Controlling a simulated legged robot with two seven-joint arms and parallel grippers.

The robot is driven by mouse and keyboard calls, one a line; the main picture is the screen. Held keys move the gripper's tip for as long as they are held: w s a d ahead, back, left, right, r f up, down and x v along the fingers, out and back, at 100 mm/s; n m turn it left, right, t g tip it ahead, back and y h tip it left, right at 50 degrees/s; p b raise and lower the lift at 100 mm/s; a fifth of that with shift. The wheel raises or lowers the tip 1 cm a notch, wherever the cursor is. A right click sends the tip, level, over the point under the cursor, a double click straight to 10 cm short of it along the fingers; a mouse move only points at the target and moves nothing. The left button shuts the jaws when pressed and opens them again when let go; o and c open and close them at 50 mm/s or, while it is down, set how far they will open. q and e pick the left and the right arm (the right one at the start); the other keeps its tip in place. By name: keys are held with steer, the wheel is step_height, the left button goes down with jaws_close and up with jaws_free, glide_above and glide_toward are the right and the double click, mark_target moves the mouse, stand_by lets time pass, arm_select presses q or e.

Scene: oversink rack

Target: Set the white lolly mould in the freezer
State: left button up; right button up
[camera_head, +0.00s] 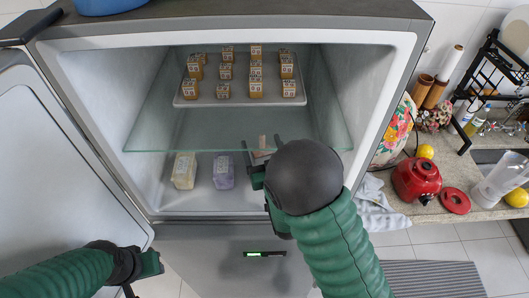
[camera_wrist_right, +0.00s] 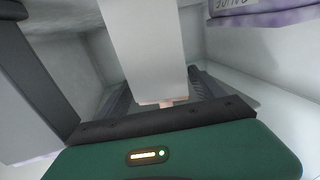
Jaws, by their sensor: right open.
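The freezer (camera_head: 105,85) stands open, with a glass shelf (camera_head: 245,128) across it. My right gripper (camera_head: 263,154) reaches into the lower space, below the shelf's front edge. The white lolly mould (camera_wrist_right: 145,45) stands large between its fingers in the right wrist view, with a pinkish end and a small stick. In the head view only a pale top of the mould (camera_head: 262,151) shows; my wrist hides the rest. The right jaws are open around it. I cannot tell whether its base touches the freezer floor. My left gripper (camera_head: 148,268) is outside, low by the door.
A tray (camera_head: 245,103) with several labelled blocks sits on the glass shelf. A cream tub (camera_head: 184,171) and a lilac tub (camera_head: 223,171) stand left of my right gripper. The open door (camera_head: 60,165) is at left. A counter with a red appliance (camera_head: 416,179) is at right.

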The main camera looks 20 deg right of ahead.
steer(key=s+p, duration=1)
steer(key=s, duration=0.2)
steer(key=shift+a, duration=0.45)
steer(key=shift+w, duration=0.1)
